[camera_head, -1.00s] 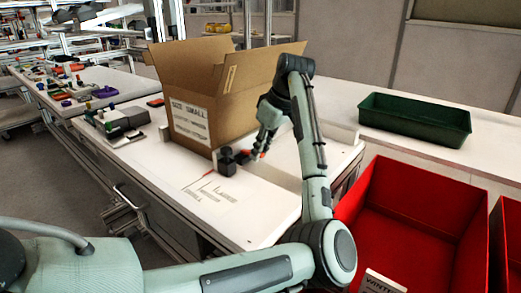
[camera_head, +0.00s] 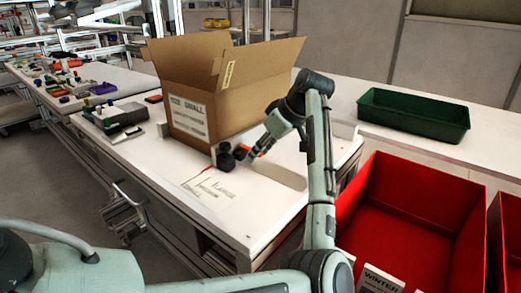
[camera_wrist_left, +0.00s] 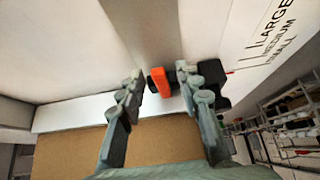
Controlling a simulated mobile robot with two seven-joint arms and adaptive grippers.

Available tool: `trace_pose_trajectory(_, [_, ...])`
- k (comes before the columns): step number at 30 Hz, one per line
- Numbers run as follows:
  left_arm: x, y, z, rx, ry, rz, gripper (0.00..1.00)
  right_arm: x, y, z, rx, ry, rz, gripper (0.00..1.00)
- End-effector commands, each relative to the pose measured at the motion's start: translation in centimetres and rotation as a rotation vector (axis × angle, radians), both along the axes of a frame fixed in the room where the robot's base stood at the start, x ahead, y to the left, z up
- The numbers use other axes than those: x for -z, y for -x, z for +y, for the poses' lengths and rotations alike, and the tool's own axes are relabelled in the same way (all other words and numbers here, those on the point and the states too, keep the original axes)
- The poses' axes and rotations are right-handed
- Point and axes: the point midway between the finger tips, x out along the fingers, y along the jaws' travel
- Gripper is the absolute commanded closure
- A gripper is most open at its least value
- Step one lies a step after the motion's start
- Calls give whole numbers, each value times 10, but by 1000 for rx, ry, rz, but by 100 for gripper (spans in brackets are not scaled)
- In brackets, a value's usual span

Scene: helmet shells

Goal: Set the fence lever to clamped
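The fence lever has an orange-red handle (camera_wrist_left: 160,82) joined to a black clamp block (camera_wrist_left: 212,82) in the left wrist view. In the head view the black block (camera_head: 226,157) sits on the white bench by the box's near corner, and some red (camera_head: 264,146) shows behind my gripper. My left gripper (camera_wrist_left: 160,74) is open, with one finger on each side of the orange handle; a gap shows on the left, and contact on the right cannot be told. In the head view the gripper (camera_head: 245,153) is low beside the block. My right gripper is not in view.
An open cardboard box (camera_head: 225,95) stands behind the lever. Size markings (camera_head: 207,187) are printed on the bench in front. A red bin (camera_head: 415,215) is at the right, and a green tray (camera_head: 413,112) lies on the back bench. The bench front is clear.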

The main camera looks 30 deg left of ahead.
Motion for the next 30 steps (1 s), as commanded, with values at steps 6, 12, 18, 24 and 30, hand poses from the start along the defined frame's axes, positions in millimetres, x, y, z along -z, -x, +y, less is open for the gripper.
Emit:
trace_pose_trajectory(6, [0, 0, 0, 0, 0, 0, 66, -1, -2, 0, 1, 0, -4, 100])
trace_pose_trajectory(12, [-15, 0, -10, 0, 0, -2, 66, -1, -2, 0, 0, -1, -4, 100])
trace_pose_trajectory(18, [-51, 2, -35, 2, 0, -5, 66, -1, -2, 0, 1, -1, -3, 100])
trace_pose_trajectory(24, [-82, 4, -55, 1, -1, -2, 66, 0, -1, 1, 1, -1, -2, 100])
trace_pose_trajectory(30, [-97, 5, -66, 0, 1, 0, 66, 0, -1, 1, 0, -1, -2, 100])
